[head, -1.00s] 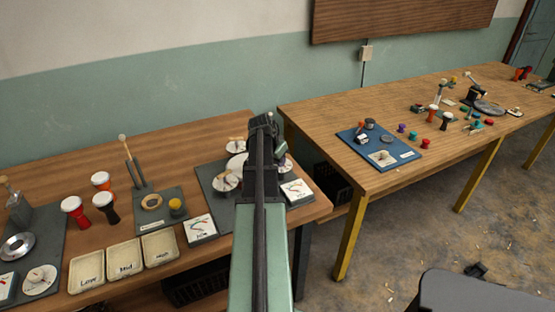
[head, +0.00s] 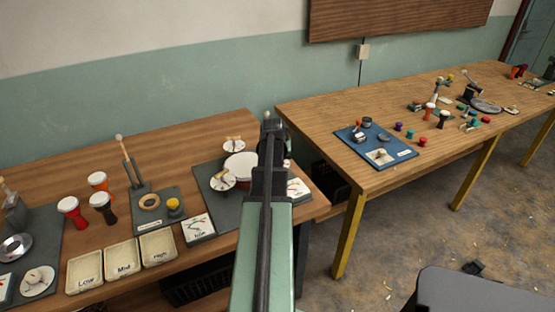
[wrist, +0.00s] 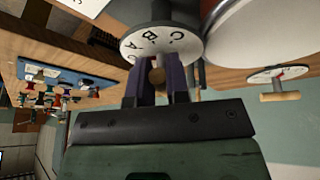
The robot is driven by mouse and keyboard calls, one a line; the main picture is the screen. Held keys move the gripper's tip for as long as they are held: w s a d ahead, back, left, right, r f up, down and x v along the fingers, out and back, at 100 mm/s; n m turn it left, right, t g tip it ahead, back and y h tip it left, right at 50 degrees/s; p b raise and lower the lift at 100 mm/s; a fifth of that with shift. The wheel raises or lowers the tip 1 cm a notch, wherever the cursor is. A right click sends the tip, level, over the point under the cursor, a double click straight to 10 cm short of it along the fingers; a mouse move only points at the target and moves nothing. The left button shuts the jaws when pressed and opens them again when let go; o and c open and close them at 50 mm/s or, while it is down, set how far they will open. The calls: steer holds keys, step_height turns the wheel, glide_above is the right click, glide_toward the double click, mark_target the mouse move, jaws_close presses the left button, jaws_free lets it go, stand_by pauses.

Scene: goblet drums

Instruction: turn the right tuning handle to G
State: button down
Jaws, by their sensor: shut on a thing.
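In the wrist view a white tuning dial (wrist: 130,47) shows the letters A, B and C, with its round hub in the middle. In the head view my arm covers the gripper and most of this dial. The drum (head: 241,166) with a white head sits to the left of my arm, and its edge shows in the wrist view (wrist: 255,35).
Two more dials with wooden handles stand left of the drum (head: 222,180) and behind it (head: 233,145). Gauge cards (head: 198,228) (head: 299,188) lie at the board's front. Labelled trays (head: 122,257) and small drums (head: 102,207) are farther left. A second table (head: 330,115) stands right.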

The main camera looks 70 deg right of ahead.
stand_by(0.4)
steer(key=c, duration=1.1)
jaws_free()
steer(key=p+v, duration=1)
steer(key=v, duration=0.1)
steer(key=shift+d+f, duration=0.1)
